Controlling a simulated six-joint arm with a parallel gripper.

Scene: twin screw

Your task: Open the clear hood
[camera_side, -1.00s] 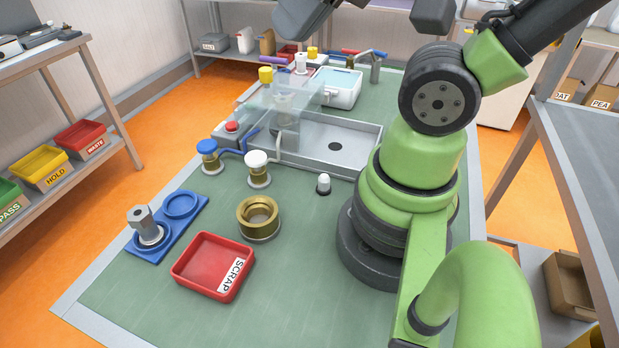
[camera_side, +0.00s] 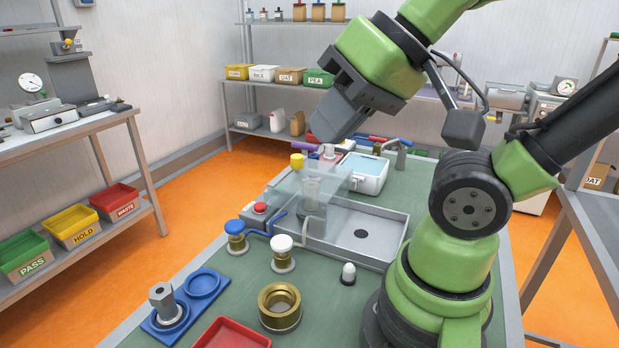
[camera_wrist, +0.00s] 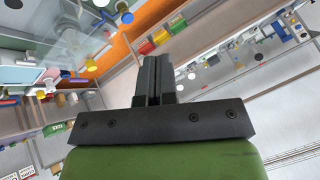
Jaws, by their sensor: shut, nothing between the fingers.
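The clear hood (camera_side: 328,180) is a see-through cover over a grey post fixture, at the left end of the grey metal tray. It appears to be down over the fixture; its edges are faint. My gripper (camera_side: 322,132) hangs above and just behind the hood in the side view, with its fingers pointing down and left. In the wrist view my gripper (camera_wrist: 153,72) shows its two fingers pressed together, empty. Clear panels, likely the hood (camera_wrist: 70,30), show at the upper left there. Whether the fingers touch the hood cannot be told.
A red button (camera_side: 260,207) and blue-knobbed (camera_side: 235,228) and white-knobbed (camera_side: 282,243) valves stand before the hood. A yellow knob (camera_side: 297,160), purple and red handles and a white tub (camera_side: 363,172) are behind it. A brass ring (camera_side: 280,306) sits nearer on the green bench.

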